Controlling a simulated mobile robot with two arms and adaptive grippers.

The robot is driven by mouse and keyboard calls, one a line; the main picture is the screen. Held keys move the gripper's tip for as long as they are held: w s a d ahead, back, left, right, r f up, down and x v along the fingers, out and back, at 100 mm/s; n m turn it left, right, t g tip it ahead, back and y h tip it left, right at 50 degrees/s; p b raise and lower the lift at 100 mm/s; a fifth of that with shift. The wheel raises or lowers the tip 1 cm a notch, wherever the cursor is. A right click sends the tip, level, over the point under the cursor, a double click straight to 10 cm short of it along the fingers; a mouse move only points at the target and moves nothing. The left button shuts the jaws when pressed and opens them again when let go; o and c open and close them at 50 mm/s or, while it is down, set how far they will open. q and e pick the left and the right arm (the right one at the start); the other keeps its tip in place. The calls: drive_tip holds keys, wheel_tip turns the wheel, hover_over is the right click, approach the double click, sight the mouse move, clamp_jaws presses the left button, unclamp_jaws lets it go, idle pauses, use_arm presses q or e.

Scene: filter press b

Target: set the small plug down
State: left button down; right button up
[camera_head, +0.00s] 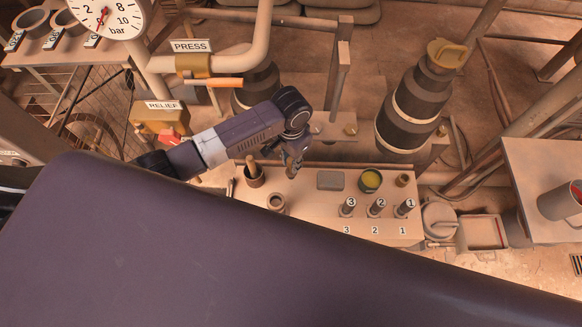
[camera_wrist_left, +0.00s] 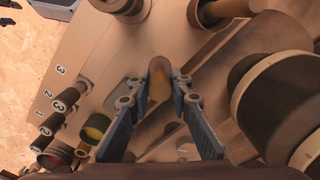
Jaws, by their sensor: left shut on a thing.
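My left gripper (camera_head: 292,167) is above the back part of the pale bench (camera_head: 308,228), left of the grey block. It is shut on the small plug (camera_head: 290,173), a short tan-brown cylinder. The left wrist view shows the plug (camera_wrist_left: 159,80) between the two fingertips (camera_wrist_left: 160,88), with bench surface behind it. I cannot tell whether the plug touches the bench. My right gripper is not in view.
On the bench are a cup with a stick (camera_head: 253,176), a round socket (camera_head: 276,202), a grey block (camera_head: 330,180), a yellow-filled pot (camera_head: 370,181), a small ring (camera_head: 402,180) and numbered pegs (camera_head: 376,207). A large dark surface hides the lower left.

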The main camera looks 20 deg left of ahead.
use_arm(q)
drive_tip(key=shift+f, duration=2.05)
drive_tip(key=shift+f, duration=0.1)
drive_tip(key=c, duration=1.8)
unclamp_jaws()
drive_tip(key=shift+o, duration=0.2)
wheel_tip(320, 180, up, 12)
drive_tip(key=shift+r+p, duration=0.15)
drive_tip(key=shift+p, duration=0.25)
